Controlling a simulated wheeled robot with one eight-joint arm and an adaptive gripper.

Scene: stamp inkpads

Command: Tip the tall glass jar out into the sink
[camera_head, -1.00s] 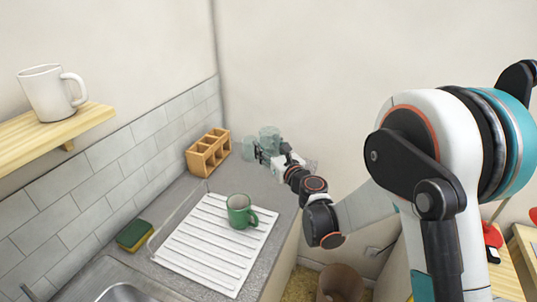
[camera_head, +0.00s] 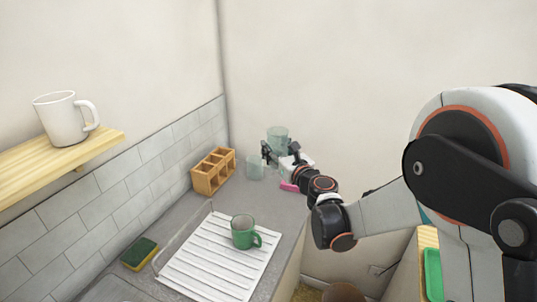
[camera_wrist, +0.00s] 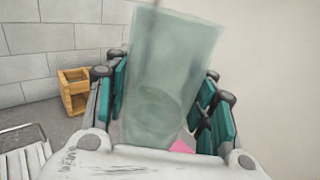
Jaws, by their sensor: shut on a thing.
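My gripper (camera_head: 276,154) is shut on the tall glass jar (camera_head: 277,136), a clear greenish vessel held above the far end of the counter. In the wrist view the jar (camera_wrist: 170,60) stands between the teal finger pads of my gripper (camera_wrist: 165,105), slightly tilted in the picture. I cannot tell what is inside it. The sink (camera_head: 112,291) shows only in part at the bottom left, far from the jar.
A white ribbed drainboard (camera_head: 205,262) bears a green mug (camera_head: 243,233). A wooden compartment box (camera_head: 212,173) stands by the tiled wall, and a sponge (camera_head: 140,254) lies near the sink. A pink item (camera_head: 289,187) is below my gripper. A white mug (camera_head: 61,118) sits on a shelf (camera_head: 60,158).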

